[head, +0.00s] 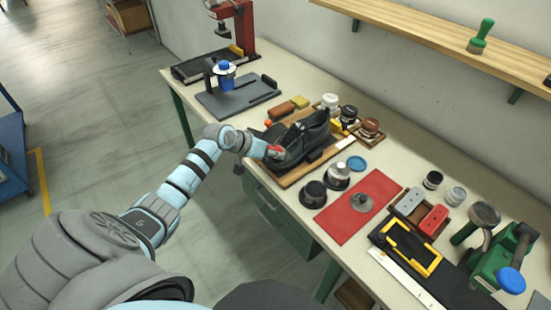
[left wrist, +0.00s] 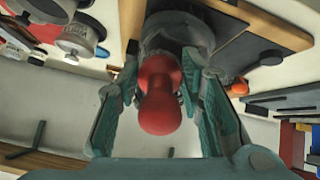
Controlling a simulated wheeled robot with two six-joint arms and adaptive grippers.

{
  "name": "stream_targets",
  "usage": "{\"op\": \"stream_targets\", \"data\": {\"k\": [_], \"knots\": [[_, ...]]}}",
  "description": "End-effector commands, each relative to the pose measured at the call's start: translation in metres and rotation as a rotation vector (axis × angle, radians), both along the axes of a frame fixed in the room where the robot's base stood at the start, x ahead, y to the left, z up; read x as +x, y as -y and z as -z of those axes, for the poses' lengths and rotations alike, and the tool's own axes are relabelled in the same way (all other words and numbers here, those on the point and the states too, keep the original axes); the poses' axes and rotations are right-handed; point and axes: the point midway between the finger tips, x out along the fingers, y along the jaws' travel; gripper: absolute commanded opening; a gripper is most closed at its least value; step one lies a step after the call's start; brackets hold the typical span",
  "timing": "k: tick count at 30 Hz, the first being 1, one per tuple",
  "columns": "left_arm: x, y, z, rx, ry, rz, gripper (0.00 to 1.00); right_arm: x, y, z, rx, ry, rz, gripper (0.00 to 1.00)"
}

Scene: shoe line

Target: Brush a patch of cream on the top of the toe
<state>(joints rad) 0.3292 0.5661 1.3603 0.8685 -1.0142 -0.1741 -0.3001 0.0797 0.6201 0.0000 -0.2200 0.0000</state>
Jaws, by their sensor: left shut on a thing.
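A black shoe (head: 305,138) sits on a wooden board (head: 292,178) on the workbench, with its toe toward my left arm. My left gripper (head: 268,153) is at the toe end, shut on a red-handled brush (head: 275,150). In the left wrist view the rounded red handle (left wrist: 160,95) stands between the two green-padded fingers of my left gripper (left wrist: 160,110). A dark grey rounded form lies just beyond the handle; I cannot tell whether bristles touch the toe. No cream patch can be made out. My right gripper is not in view.
Small jars (head: 348,114) stand behind the shoe. A silver-and-black pot (head: 337,176), a black-lidded pot (head: 313,195) and a blue lid (head: 357,162) lie to its right. A red mat (head: 357,207) is further right. A wall shelf (head: 430,25) runs above.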

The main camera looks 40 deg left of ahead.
Motion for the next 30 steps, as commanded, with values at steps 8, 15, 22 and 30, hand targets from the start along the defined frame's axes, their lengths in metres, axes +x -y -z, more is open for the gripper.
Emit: {"op": "stream_targets", "data": {"k": [8,15,22,30], "knots": [[0.006,-0.025,0.002,0.002,-0.003,-0.001,0.07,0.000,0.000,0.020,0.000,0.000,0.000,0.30],[0.010,-0.040,0.001,0.002,-0.003,-0.001,0.07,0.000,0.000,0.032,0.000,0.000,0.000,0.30],[0.014,-0.057,-0.002,0.001,-0.002,0.000,0.07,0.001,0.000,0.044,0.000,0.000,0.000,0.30],[0.013,-0.057,-0.011,0.002,-0.002,0.000,0.07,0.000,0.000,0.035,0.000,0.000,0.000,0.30]]}}
